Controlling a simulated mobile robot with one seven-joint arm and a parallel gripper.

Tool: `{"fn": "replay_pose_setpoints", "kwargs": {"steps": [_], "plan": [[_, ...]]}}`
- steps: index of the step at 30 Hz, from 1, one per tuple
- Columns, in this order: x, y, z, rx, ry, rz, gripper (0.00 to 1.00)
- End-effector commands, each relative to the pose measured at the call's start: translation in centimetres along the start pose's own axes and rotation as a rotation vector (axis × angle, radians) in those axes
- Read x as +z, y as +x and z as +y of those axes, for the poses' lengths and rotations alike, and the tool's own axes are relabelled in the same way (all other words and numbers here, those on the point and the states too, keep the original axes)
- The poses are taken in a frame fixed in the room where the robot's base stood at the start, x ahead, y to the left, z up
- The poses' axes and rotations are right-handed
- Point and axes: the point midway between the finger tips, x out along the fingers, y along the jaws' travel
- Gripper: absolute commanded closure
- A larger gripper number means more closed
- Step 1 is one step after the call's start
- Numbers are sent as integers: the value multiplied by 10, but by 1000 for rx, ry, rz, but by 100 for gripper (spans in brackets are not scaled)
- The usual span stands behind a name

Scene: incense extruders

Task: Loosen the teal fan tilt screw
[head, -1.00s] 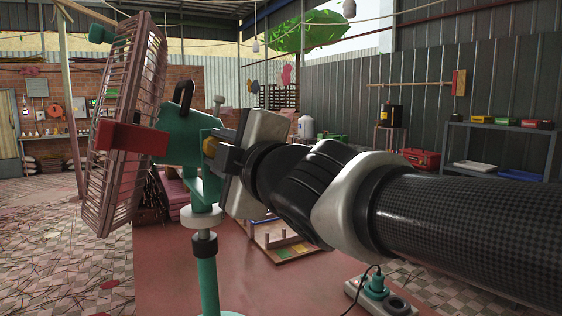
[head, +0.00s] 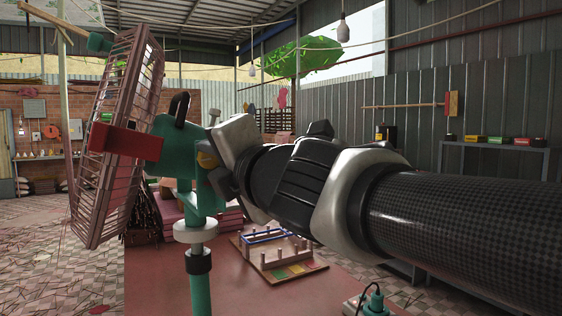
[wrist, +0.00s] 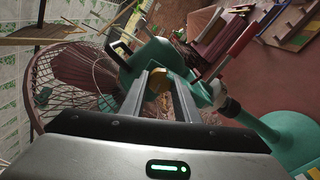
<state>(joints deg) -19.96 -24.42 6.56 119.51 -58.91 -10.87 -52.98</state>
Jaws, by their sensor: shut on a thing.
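The teal fan (head: 190,150) stands on a teal post with a white collar, its pinkish-brown cage (head: 115,200) tilted at the left. My gripper (head: 216,168) comes in from the right and is shut on this knob. In the wrist view the yellow knob (wrist: 158,80) sits between the two grey fingertips (wrist: 160,88), against the teal head (wrist: 155,60). Much of the knob is hidden by the fingers, so its turn angle is unclear.
A board with pegs (head: 275,255) lies on the reddish mat (head: 170,285) behind the post. A power strip (head: 368,302) with a teal plug is at the bottom right. Shelves (head: 495,145) stand along the grey metal wall.

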Motion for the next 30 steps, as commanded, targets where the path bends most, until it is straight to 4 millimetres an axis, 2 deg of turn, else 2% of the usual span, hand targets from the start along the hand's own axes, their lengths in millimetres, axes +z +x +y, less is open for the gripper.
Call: {"fn": "replay_pose_setpoints", "kwargs": {"steps": [17,18,21,30], "plan": [[0,0,1,1,-33,0,94],[0,0,1,1,-33,0,68],[0,0,1,1,-33,0,53],[0,-1,1,1,-32,0,53]]}}
